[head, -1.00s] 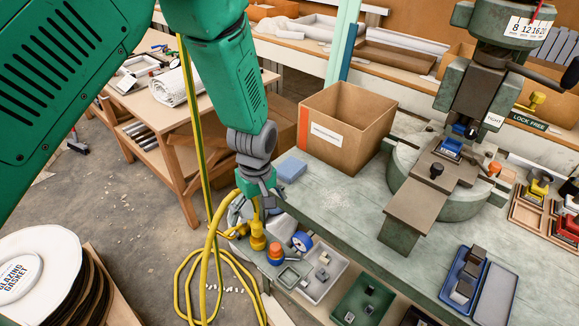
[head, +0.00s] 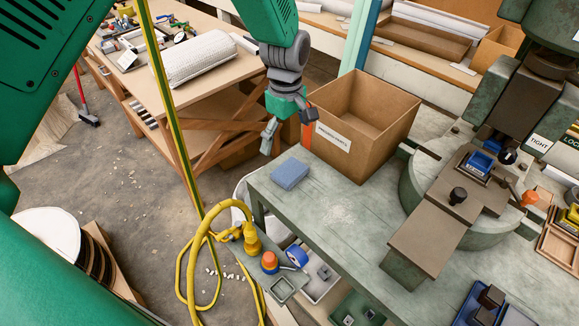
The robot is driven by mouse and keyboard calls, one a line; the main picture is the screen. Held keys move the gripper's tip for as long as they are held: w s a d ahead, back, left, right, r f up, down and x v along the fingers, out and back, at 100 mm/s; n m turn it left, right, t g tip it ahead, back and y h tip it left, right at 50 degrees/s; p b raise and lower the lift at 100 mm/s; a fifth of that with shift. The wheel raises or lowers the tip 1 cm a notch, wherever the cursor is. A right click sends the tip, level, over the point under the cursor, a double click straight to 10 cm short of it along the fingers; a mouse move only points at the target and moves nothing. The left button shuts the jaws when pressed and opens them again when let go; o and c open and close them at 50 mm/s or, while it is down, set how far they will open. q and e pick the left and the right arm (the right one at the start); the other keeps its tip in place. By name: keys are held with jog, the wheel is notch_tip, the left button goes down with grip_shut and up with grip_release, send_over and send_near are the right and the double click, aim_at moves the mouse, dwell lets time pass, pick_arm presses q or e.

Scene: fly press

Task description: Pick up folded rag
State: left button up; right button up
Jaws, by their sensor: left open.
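The folded rag (head: 290,174) is a small blue-grey pad lying flat on the near left corner of the green workbench (head: 335,205). My left gripper (head: 287,143) hangs above and behind the rag in the picture, apart from it, with its fingers spread and nothing between them. One finger shows close to the cardboard box's left edge; I cannot tell whether they touch. The rag is in full view. My right gripper is not in view.
An open cardboard box (head: 366,140) stands just right of the rag. The press (head: 470,180) is further right. A yellow hose (head: 190,262) and a yellow-green hanging strip (head: 168,100) are at left. Small parts trays (head: 318,275) sit below the bench edge.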

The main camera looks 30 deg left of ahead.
pick_arm(q)
send_over(289, 170)
jog(key=d, duration=0.2)
jog(key=f, duration=0.6)
jog(key=shift+a, duration=0.2)
jog(key=shift+w+a+f, duration=0.1)
jog(key=shift+f, duration=0.15)
jog(key=f, duration=0.1)
jog(key=a+f, duration=0.1)
jog(key=f, duration=0.1)
jog(key=a+f, duration=0.1)
jog(key=f, duration=0.1)
jog(key=shift+f, duration=0.15)
jog(key=shift+w+d+f, duration=0.1)
jog(key=shift+f, duration=0.1)
jog(key=shift+d+r, duration=0.15)
jog(key=shift+d, duration=0.5)
jog(key=shift+c, duration=1.3)
jog(key=c, duration=0.7)
jog(key=shift+c, duration=1.2)
jog(key=shift+a, duration=0.5)
jog(key=r, duration=0.9)
jog(key=shift+d+r, duration=0.2)
jog(key=shift+d, duration=0.05)
jog(key=shift+r, duration=0.25)
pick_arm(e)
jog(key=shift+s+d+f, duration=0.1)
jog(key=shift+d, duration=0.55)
